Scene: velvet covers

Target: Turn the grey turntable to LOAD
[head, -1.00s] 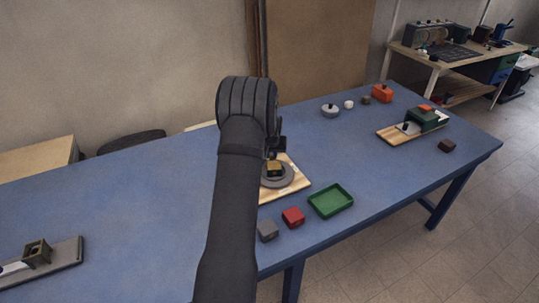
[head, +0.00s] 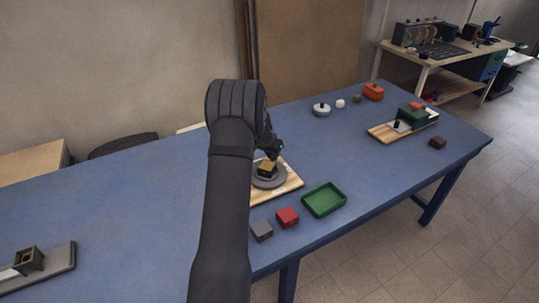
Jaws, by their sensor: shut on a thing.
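The grey turntable (head: 270,182) is a round disc on a pale wooden board (head: 289,187) near the middle of the blue table. A small block with a yellowish top and dark sides (head: 267,168) stands on the disc. My gripper (head: 268,157) is over the disc and shut on this block, though the fingertips are small and partly hidden by my own arm. My arm also covers the left part of the board and disc. I cannot make out a LOAD mark.
In front of the board are a grey block (head: 261,230), a red block (head: 287,217) and a green tray (head: 324,213). A green device on a board (head: 410,118) stands at right, with a brown block (head: 437,143) nearby. The table's left middle is clear.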

